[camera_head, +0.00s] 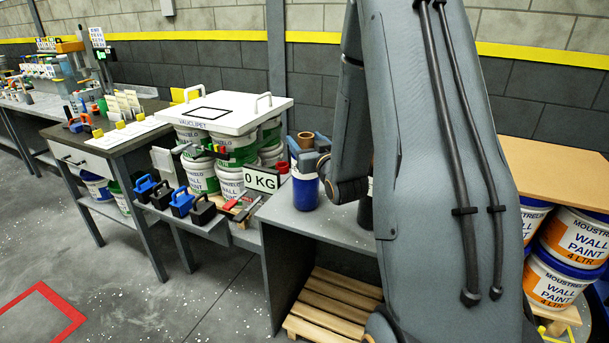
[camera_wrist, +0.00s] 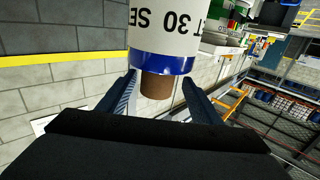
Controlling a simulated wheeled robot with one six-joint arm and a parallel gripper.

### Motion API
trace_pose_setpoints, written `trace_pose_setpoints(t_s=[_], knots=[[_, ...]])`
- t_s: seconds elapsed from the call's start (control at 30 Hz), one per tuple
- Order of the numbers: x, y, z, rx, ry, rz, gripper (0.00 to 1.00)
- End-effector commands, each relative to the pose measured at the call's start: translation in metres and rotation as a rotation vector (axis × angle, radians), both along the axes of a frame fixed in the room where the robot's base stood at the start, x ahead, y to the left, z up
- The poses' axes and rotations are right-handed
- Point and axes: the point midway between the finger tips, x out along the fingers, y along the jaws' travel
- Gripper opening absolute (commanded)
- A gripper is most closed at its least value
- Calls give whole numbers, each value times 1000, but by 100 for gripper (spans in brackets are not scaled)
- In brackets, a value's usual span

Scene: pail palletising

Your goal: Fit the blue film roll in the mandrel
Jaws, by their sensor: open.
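The blue film roll (camera_head: 306,194) stands upright on the grey bench, with its brown core sticking out at the top. In the wrist view the roll appears upside down, with a blue band (camera_wrist: 162,64), a white face with dark lettering and the brown core (camera_wrist: 157,86). My gripper (camera_head: 309,143) is at the top of the roll. In the wrist view my gripper (camera_wrist: 160,97) is open, one finger on each side of the core, with gaps visible. I cannot make out the mandrel for certain.
A dark cylinder (camera_head: 366,211) stands right of the roll, partly hidden by my arm. A pallet (camera_head: 330,306) lies below the bench; paint pails (camera_head: 575,237) stand right.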

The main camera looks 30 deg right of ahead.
Motion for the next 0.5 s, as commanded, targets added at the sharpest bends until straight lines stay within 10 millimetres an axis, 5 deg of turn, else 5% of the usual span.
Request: trace_pose_setpoints(t_s=[0.3,0.5], knots=[[40,-8,-1,0,0,1,59],[48,-7,-2,0,0,2,59]])
